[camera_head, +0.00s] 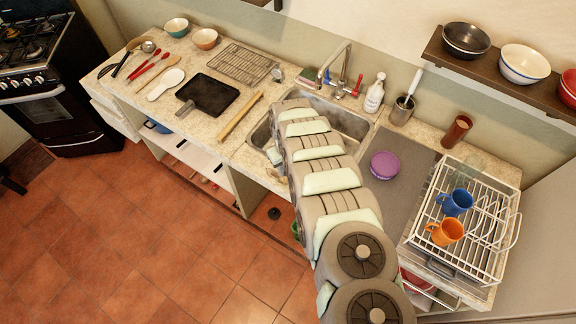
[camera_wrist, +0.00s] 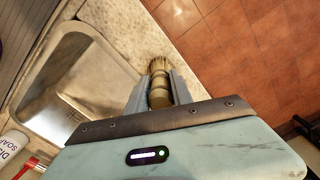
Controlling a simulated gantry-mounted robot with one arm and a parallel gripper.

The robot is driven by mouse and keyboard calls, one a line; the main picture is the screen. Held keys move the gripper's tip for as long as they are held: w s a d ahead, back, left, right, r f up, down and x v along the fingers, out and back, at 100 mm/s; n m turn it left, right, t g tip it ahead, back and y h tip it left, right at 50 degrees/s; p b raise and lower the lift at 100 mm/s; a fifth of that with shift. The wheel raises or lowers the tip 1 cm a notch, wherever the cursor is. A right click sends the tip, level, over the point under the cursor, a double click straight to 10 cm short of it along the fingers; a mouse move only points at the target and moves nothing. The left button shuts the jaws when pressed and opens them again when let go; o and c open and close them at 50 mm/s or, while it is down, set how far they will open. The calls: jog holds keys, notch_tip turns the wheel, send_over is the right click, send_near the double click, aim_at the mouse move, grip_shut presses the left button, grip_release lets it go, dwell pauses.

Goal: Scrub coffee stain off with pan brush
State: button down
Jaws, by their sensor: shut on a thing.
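My gripper (camera_wrist: 158,90) is shut on a wooden pan brush (camera_wrist: 159,68) in the wrist view. The brush is pale brown with ridged, rounded sections, and its bristle end points away from the wrist. It is over the speckled counter strip (camera_wrist: 143,30) beside the sink's edge. I cannot tell whether the bristles touch the counter. In the head view my arm covers part of the sink, and the brush is not clearly visible there. A dull brownish mark (camera_wrist: 72,113) shows inside the metal sink (camera_wrist: 45,95); I cannot tell whether it is the coffee stain or the drain.
The faucet (camera_head: 338,65), soap bottle (camera_head: 374,93) and utensil holder (camera_head: 401,111) stand behind the sink. A purple bowl (camera_head: 384,165) and a dish rack (camera_head: 465,225) with mugs are to the right. A dark pan (camera_head: 208,94) and a wooden rolling pin (camera_head: 240,117) lie left.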

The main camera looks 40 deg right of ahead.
jog(key=shift+s+a+r+p, duration=0.1)
jog(key=shift+s+a+p, duration=0.05)
jog(key=shift+p, duration=0.2)
jog(key=shift+s+a, duration=0.1)
jog(key=shift+a, duration=0.05)
jog(key=shift+p, duration=0.3)
jog(key=shift+s, duration=0.15)
jog(key=shift+s+a+p, duration=0.1)
jog(key=shift+s+p, duration=0.05)
jog(key=shift+p, duration=0.15)
jog(key=shift+s+f, duration=0.2)
jog(key=shift+s+p, duration=0.15)
jog(key=shift+p, duration=0.15)
